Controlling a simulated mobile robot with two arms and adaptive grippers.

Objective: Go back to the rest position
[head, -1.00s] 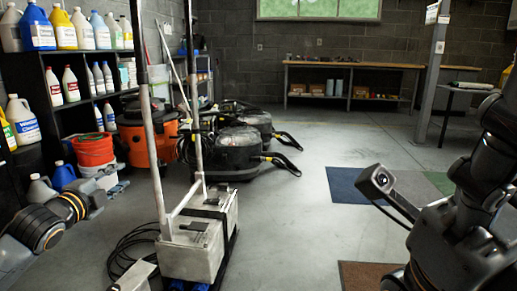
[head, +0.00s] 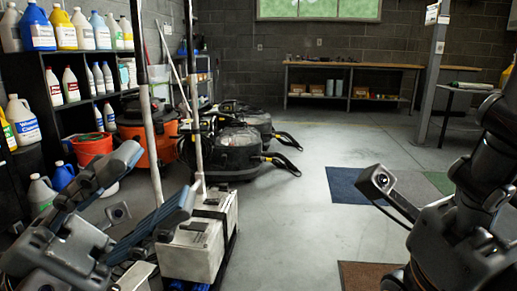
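My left gripper (head: 140,195) is in the lower left of the head view. Its two long dark fingers are spread wide apart, with nothing seen between them. It is in front of the white box of a cart-like machine (head: 192,255) and partly hides it. My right arm is at the right edge. A dark part with a lens (head: 379,181) sticks out to the left from it. The fingers of the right gripper cannot be made out.
Black shelves with bottles (head: 70,85) stand at the left, with a red bucket (head: 91,147) and an orange vacuum (head: 135,132). Black machines (head: 232,150) stand behind. Blue (head: 350,187) and brown (head: 362,275) mats lie on the floor. The middle floor is clear.

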